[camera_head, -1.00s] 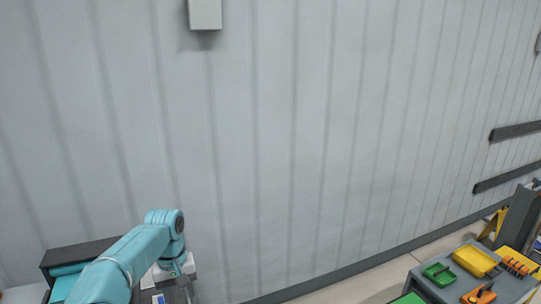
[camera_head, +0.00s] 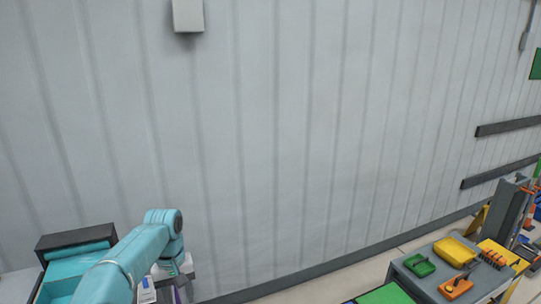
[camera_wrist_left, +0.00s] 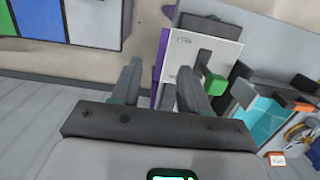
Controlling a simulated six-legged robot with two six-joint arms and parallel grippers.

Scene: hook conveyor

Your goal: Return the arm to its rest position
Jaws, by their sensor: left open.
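My left arm (camera_head: 125,262) comes in from the lower left in the head view, is teal, and bends downward at its elbow. Its wrist lies low, near the bottom edge, and the fingers are hard to make out there. In the left wrist view my left gripper (camera_wrist_left: 160,72) has its two dark fingers apart, with nothing held between them. Beyond the fingers is a white panel (camera_wrist_left: 200,58) with a purple side and a green block (camera_wrist_left: 215,85). I cannot tell whether a finger touches it. My right gripper is not in view.
A grey table (camera_head: 420,284) at the lower right bears a green tray (camera_head: 419,266), a yellow tray (camera_head: 455,251) and an orange tool (camera_head: 456,287). A teal-lined bin (camera_head: 68,268) stands beside my arm. A pale ribbed wall (camera_head: 290,130) fills the background.

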